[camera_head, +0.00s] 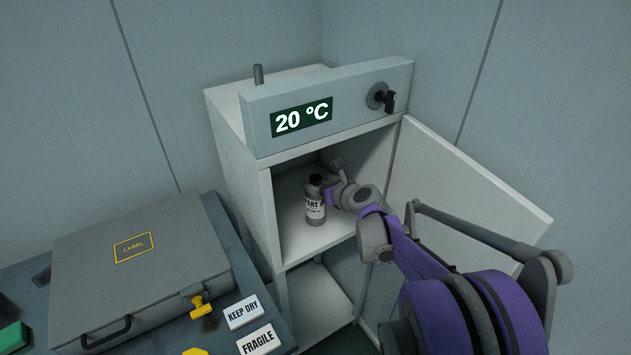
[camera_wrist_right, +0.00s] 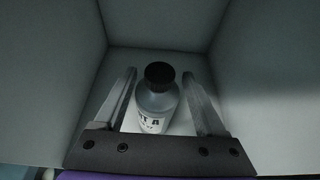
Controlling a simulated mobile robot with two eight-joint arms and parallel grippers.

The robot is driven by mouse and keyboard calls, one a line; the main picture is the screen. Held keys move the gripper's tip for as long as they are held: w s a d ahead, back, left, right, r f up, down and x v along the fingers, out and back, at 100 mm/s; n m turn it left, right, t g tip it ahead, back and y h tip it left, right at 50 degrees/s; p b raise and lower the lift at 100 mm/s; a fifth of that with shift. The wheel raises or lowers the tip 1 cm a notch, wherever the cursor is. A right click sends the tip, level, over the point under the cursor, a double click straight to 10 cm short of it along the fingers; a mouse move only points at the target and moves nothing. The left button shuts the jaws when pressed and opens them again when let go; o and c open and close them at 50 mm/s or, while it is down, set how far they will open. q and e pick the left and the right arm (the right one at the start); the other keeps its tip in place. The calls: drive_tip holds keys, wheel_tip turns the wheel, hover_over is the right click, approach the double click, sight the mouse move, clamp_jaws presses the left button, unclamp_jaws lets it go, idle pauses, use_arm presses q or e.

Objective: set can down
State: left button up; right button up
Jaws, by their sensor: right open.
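The can (camera_head: 315,203) is a grey bottle-like container with a black cap and a white label. It stands upright on the shelf (camera_head: 295,238) inside the open cabinet. In the right wrist view the can (camera_wrist_right: 157,100) stands between the two fingers of my right gripper (camera_wrist_right: 163,100), with a gap on each side. The gripper is open. In the head view my right gripper (camera_head: 332,182) reaches into the compartment from the right and its fingers are partly hidden. My left gripper is not in view.
The cabinet door (camera_head: 465,190) stands open to the right, beside my arm. A panel reading 20 °C (camera_head: 302,117) sits above the opening. At left, a grey case (camera_head: 140,275) lies on a dark table with KEEP DRY (camera_head: 242,312) and FRAGILE (camera_head: 258,340) labels.

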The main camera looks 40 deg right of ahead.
drive_tip(key=v, duration=1.1)
drive_tip(key=s+a+f+n+g+y, duration=0.2)
drive_tip(key=s+a+f+n, duration=0.1)
drive_tip(key=a+n, duration=0.6)
drive_tip(key=s+a+f+n+g+y, duration=0.15)
drive_tip(key=a+f+n, duration=0.25)
drive_tip(key=a+n, duration=0.45)
drive_tip(key=s+a+f+n+g+h, duration=0.1)
drive_tip(key=s+a+f+n+g, duration=0.1)
drive_tip(key=s+n, duration=0.4)
drive_tip(key=s+a+f+n+g+h, duration=0.1)
drive_tip(key=s+a+f+n+g, duration=0.2)
drive_tip(key=s+n, duration=0.4)
drive_tip(key=a+f+n, duration=0.1)
drive_tip(key=a+n, duration=0.1)
drive_tip(key=n, duration=0.5)
drive_tip(key=shift+s+f+p, duration=0.15)
drive_tip(key=shift+p, duration=0.15)
drive_tip(key=shift+a, duration=0.15)
drive_tip(key=shift+c, duration=0.3)
